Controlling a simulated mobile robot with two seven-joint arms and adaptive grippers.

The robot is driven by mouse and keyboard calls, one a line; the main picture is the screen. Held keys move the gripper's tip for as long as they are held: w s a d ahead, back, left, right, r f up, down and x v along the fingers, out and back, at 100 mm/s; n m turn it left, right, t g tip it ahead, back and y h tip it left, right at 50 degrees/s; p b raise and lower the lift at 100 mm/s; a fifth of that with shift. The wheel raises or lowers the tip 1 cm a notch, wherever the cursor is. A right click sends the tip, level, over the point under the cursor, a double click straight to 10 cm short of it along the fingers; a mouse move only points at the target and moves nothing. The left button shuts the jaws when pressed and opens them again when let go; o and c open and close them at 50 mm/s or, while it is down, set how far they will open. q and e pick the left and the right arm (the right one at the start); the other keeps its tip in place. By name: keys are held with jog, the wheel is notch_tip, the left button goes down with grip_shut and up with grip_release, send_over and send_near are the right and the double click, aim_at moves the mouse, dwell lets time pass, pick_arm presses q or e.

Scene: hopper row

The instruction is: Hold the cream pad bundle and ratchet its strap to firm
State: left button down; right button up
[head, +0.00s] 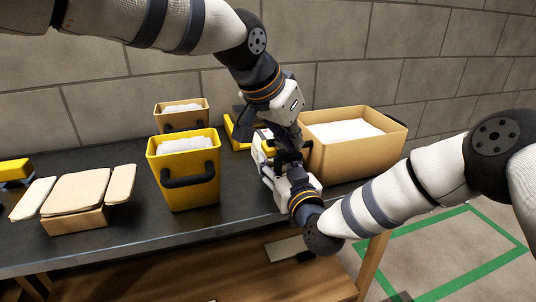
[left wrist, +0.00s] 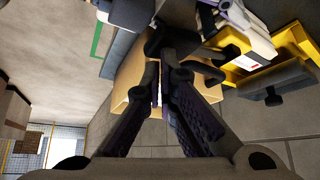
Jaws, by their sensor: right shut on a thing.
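My left gripper (head: 291,143) reaches down from above, in front of the large tan bin. In the left wrist view its two dark fingers (left wrist: 166,62) come close together at the tips; dark parts there hide whether anything is between them. My right gripper (head: 268,152) meets it from below, close beside it. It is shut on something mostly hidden.
On the dark table (head: 130,232) stand a yellow bin (head: 188,190) with white contents, a small tan bin (head: 182,124), a large tan bin (head: 352,160) and a tan carton (head: 75,222) with pale flaps. A yellow item (head: 236,133) lies behind my grippers; the table front between carton and yellow bin is clear.

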pick_arm(q)
notch_tip(320, 180, down, 2)
jog(key=shift+f, duration=0.1)
jog(key=shift+w+a+r, duration=0.1)
jog(key=shift+w+r, duration=0.15)
jog(key=shift+r, duration=0.35)
jog(key=shift+w+a+r, duration=0.1)
jog(key=shift+w+r, duration=0.1)
jog(key=shift+r, duration=0.45)
jog(key=shift+w+a+r, duration=0.1)
jog(key=shift+w+r, duration=0.15)
jog(key=shift+r, duration=0.35)
jog(key=shift+w+r, duration=0.1)
jog(key=shift+r, duration=0.7)
